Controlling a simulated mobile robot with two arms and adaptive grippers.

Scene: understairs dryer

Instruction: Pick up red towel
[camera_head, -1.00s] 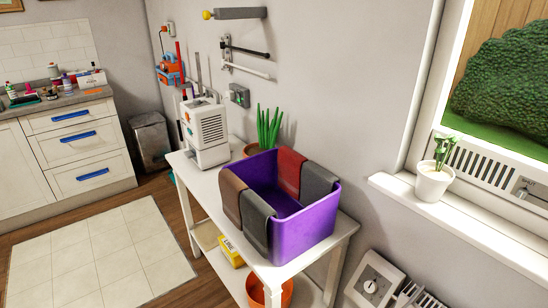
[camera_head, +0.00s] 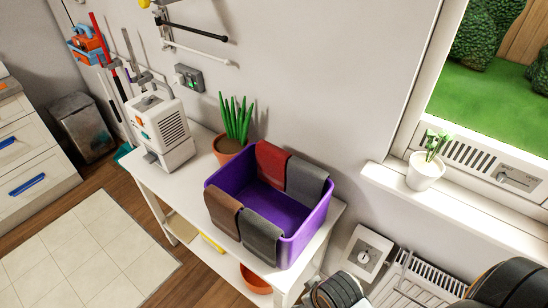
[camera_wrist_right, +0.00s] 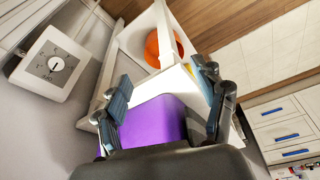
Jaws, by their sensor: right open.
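The red towel (camera_head: 271,161) hangs over the back rim of a purple bin (camera_head: 309,229) on a white table, in the head view. A grey towel (camera_head: 306,180) hangs right beside it. A brown towel (camera_head: 224,210) and a second grey towel (camera_head: 261,238) hang over the front rim. My right gripper (camera_wrist_right: 161,75) is open and empty in the right wrist view, with the purple bin (camera_wrist_right: 155,122) showing between its fingers. No towel shows in that view. Dark parts of my own arm show at the lower right of the head view. My left gripper is not in view.
A potted plant (camera_head: 234,125) and a white machine (camera_head: 162,128) stand left of the bin on the table (camera_head: 154,181). An orange pot (camera_head: 256,281) is on the lower shelf. A radiator (camera_head: 407,281) and windowsill (camera_head: 452,214) with a plant (camera_head: 425,170) lie right.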

